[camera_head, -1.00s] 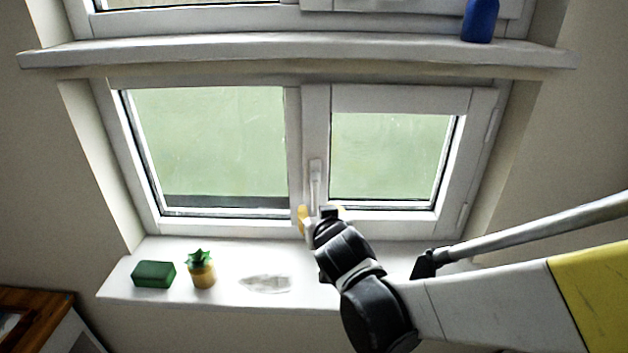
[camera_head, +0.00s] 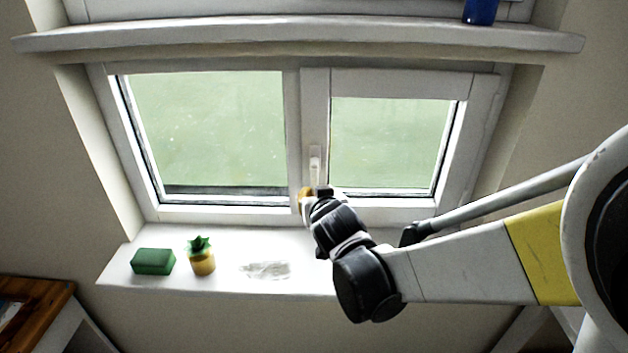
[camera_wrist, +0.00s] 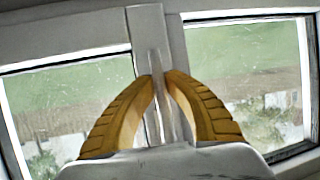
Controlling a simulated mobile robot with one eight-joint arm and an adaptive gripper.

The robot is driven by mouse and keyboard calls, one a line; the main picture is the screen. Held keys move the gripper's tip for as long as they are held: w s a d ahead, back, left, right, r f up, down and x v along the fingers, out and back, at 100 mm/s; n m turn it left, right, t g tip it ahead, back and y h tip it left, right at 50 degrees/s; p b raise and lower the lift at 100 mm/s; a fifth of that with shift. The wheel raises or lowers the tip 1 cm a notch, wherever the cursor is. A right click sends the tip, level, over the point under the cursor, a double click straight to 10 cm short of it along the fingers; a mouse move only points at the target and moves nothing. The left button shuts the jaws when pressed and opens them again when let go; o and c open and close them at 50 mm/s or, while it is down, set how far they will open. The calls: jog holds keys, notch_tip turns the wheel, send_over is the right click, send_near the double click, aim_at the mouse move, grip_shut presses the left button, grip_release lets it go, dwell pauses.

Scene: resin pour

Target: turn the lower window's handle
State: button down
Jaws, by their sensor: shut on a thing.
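The lower window's handle (camera_head: 315,165) is white and stands upright on the frame between the two panes. In the wrist view the handle (camera_wrist: 160,95) runs between the two yellow ribbed fingers of my gripper (camera_wrist: 160,82), which are closed around it. In the head view my gripper (camera_head: 308,197) is at the lower part of the handle, mostly hidden by my black wrist. The lower window (camera_head: 392,200) looks closed, its right sash lying against the frame.
Below the window is a white sill (camera_head: 225,283) with a green sponge (camera_head: 153,262), a pineapple-shaped figure (camera_head: 201,256) and a crumpled clear thing (camera_head: 265,270). A blue object (camera_head: 480,10) stands on the upper ledge (camera_head: 300,32). A wooden-topped cabinet (camera_head: 35,305) is at lower left.

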jog(key=d+r+n+t+h, duration=0.1)
jog(key=d+r+n+h, duration=0.6)
jog(key=n, duration=0.5)
jog(key=shift+r+h, duration=0.15)
jog(key=shift+h, duration=0.85)
jog(key=shift+s+d+r, duration=0.1)
dwell(0.4)
jog(key=c, duration=1.4)
grip_release()
jog(key=shift+s, duration=0.1)
jog(key=v, duration=1.1)
jog(key=shift+s, duration=0.35)
